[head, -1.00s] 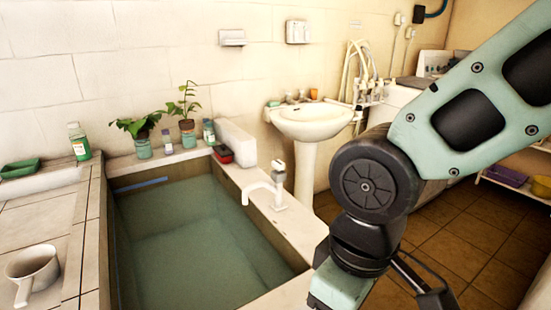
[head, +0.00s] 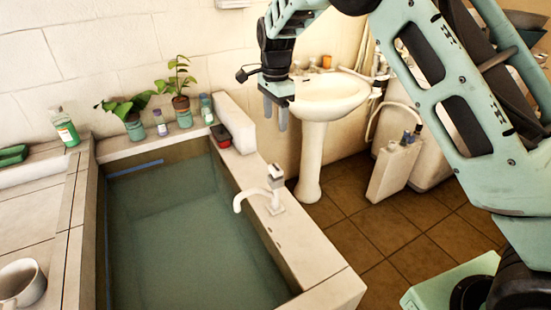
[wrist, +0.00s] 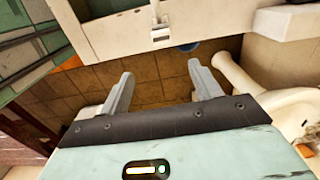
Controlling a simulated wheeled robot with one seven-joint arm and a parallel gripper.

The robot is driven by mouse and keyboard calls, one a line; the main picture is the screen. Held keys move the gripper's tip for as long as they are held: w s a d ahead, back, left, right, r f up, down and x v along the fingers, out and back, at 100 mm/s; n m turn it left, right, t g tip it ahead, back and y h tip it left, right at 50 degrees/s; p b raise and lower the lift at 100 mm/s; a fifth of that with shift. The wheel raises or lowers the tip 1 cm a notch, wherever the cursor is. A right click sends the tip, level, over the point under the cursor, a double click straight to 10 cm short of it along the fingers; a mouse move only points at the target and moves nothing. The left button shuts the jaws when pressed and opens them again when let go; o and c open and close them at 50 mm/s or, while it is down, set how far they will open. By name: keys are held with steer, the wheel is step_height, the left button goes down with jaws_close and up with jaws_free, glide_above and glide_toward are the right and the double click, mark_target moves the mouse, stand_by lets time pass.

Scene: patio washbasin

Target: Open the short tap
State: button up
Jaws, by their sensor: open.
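A white tap (head: 275,182) with a curved spout and a pale handle on top stands on the right ledge of the water tub, its spout over the water. In the wrist view the tap (wrist: 160,22) shows from above at the top, beyond my fingers. My gripper (head: 275,112) hangs fingers down above and behind the tap, in front of the pedestal sink. It also shows in the wrist view (wrist: 160,80), open with nothing between the fingers. It is apart from the tap. Small fittings (head: 303,68) at the pedestal sink's back are too small to make out.
The tub (head: 325,290) holds greenish water. A white pedestal sink (head: 332,95) stands behind my gripper. Potted plants (head: 181,110), bottles and a red-black box (head: 221,136) line the back ledge. A white mug (head: 20,283) is at the left.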

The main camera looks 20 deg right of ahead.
mark_target(276, 167)
step_height(276, 167, down, 17)
steer(key=p, duration=0.4)
steer(key=shift+w+d+f, duration=0.1)
steer(key=shift+f, duration=0.05)
steer(key=c, duration=1)
